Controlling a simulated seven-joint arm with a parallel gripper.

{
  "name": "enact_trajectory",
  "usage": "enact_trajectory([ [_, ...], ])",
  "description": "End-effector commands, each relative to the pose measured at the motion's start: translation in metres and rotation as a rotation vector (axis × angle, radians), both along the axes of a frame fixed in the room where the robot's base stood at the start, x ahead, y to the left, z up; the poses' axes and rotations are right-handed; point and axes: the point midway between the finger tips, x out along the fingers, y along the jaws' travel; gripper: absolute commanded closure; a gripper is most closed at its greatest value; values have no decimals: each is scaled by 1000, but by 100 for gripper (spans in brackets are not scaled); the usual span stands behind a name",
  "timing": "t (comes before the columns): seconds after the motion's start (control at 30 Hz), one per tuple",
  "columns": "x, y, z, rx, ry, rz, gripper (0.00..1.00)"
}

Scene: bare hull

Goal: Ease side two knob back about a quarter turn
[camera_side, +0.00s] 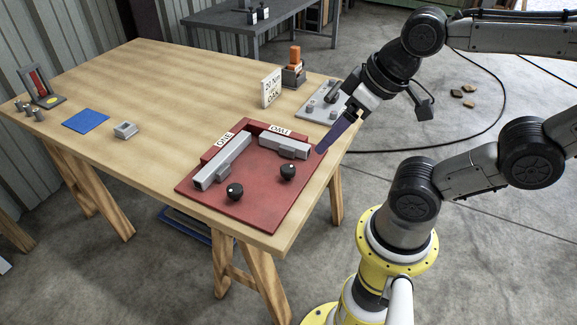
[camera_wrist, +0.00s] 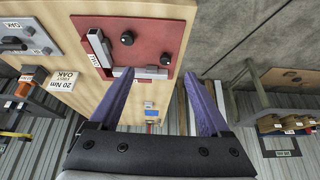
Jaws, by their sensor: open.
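The side two knob (camera_side: 288,171) is black and round, in front of the bar (camera_side: 284,147) by the TWO label. A similar black knob (camera_side: 235,191) sits by the ONE bar (camera_side: 222,162). In the wrist view the side two knob (camera_wrist: 127,38) appears up and left of the other knob (camera_wrist: 165,58). My gripper (camera_side: 322,148) has purple fingers and hangs above the board's right edge, apart from both knobs. It is open and empty in the wrist view (camera_wrist: 157,75).
A blue mat (camera_side: 86,120) and small grey box (camera_side: 125,131) lie further left. The middle of the table is clear.

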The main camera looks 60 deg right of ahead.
Motion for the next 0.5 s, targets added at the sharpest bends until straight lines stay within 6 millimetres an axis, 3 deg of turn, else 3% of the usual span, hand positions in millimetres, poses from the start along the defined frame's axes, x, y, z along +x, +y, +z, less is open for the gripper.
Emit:
enact_trajectory([
  [0.17, 7, 6, 5, 156, -27, -223, 19],
  [0.27, 18, 14, 7, 327, -21, -446, 19],
  [0.5, 59, 7, -5, 751, 72, -1177, 19],
])
